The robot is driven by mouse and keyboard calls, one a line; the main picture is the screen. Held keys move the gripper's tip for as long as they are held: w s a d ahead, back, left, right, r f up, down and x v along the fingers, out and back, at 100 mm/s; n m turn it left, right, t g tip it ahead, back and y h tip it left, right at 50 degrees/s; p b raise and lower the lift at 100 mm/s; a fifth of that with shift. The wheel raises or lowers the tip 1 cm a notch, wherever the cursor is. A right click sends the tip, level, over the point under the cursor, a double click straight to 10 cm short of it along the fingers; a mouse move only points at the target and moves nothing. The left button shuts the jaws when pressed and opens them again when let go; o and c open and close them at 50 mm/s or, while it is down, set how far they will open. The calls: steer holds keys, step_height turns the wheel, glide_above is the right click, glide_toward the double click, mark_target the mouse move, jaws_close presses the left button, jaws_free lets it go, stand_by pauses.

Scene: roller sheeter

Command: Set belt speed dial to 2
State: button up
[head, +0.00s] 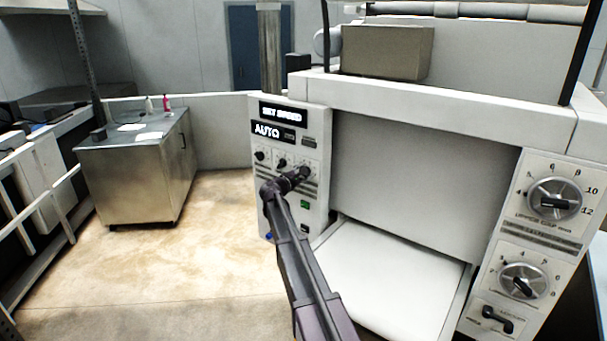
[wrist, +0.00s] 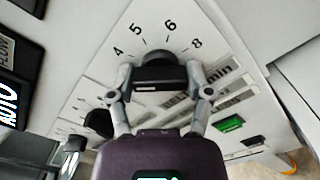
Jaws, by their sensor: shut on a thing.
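A small dial with a black knob (wrist: 160,76) is on the machine's left control panel (head: 318,140). In the wrist view the numbers 4, 5, 6 and 8 show around its upper side, and a label ending in "min" is beside it. My gripper (wrist: 160,80) is shut on this knob, with one finger on each side. In the head view my gripper (head: 298,178) is at the rightmost of the small dials in a row and covers most of it. The knob's pointer and the lower numbers are hidden, so I cannot read its setting.
Two other small black knobs (head: 259,155) (head: 281,163) are to the left in the same row. A green button (wrist: 229,124) is below the dial. Large dials (head: 553,199) are on the right panel. A metal cabinet (head: 135,170) stands at left, with clear floor before it.

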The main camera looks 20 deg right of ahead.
steer(key=n, duration=0.5)
steer(key=shift+w+n, duration=0.1)
steer(key=shift+n, duration=0.2)
steer(key=n, duration=0.5)
stand_by(0.4)
steer(key=o, duration=1.1)
steer(key=shift+o, duration=0.2)
steer(key=v, duration=1.2)
